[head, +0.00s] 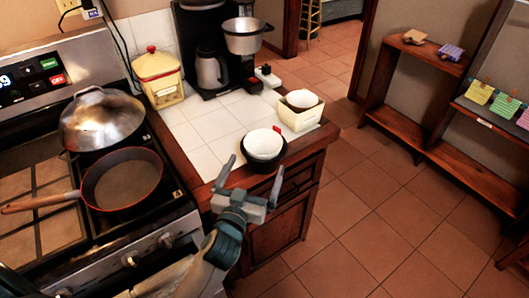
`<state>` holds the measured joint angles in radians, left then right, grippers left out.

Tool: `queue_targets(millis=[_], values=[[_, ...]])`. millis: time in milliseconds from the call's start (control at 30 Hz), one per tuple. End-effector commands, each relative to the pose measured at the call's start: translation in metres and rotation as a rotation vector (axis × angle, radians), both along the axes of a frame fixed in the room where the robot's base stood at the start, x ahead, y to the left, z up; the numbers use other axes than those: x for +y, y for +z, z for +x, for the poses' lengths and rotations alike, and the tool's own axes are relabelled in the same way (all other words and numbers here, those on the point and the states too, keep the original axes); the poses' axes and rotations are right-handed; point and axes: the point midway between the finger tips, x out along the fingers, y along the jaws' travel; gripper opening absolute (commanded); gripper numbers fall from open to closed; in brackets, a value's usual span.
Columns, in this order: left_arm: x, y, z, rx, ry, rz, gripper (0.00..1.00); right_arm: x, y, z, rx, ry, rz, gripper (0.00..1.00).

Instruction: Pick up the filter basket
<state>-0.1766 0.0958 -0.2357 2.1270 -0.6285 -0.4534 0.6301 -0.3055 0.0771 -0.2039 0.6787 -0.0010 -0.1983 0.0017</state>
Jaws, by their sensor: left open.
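A round black holder with a white bowl-like liner and a small red piece on its rim, which looks like the filter basket (262,167), stands near the front edge of the white-tiled counter (200,135). My left gripper (257,164) is open, its two fingers spread in front of the black holder and pointing toward it. No grip on it shows, and I cannot tell whether a finger touches it. My right gripper is not in view.
A stove with a pan (122,182) and lidded pot (100,118) is left. Floor on the right is clear.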

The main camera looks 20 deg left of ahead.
Motion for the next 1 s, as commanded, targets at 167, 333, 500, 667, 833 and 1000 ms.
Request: queue_targets(millis=[167,333,500,667,833,1000], values=[[0.000,0.002,0.025,0.000,0.000,0.000,1.00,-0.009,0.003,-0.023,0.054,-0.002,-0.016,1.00],[0.000,0.000,0.033,0.000,0.000,0.000,1.00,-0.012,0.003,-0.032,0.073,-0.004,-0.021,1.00],[0.000,0.000,0.034,0.000,0.000,-0.001,1.00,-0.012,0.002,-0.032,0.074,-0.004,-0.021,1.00],[0.000,0.000,0.034,0.000,0.000,0.000,1.00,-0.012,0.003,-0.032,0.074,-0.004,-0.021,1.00],[0.000,0.002,0.044,-0.001,0.000,-0.001,1.00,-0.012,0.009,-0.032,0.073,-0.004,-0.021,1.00],[0.000,0.002,0.064,0.000,0.000,0.000,1.00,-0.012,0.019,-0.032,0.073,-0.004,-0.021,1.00]])
